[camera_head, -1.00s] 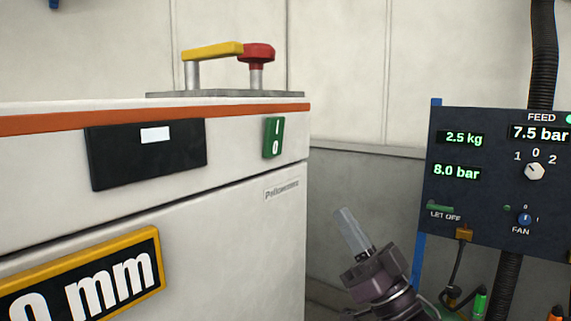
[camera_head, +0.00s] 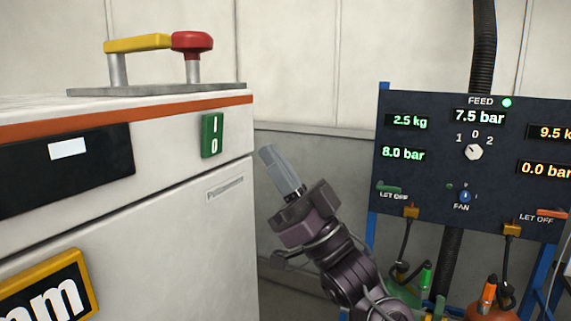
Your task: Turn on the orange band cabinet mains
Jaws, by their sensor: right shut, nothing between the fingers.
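The white cabinet with the orange band (camera_head: 150,112) stands at the left. A green rocker switch (camera_head: 212,135) marked I above 0 sits on its front near the right edge, just under the band. I cannot tell which way the rocker is pressed. My right gripper (camera_head: 268,152) is shut and empty. Its fingertips point up and left, to the right of the switch and a little lower, apart from it in the picture. My left gripper is not in view.
A yellow lever (camera_head: 138,43) and a red knob (camera_head: 192,42) stand on a plate on the cabinet top. A dark display panel (camera_head: 60,165) is left of the switch. A dark feed panel (camera_head: 470,165) with readouts, knobs and cables stands at the right.

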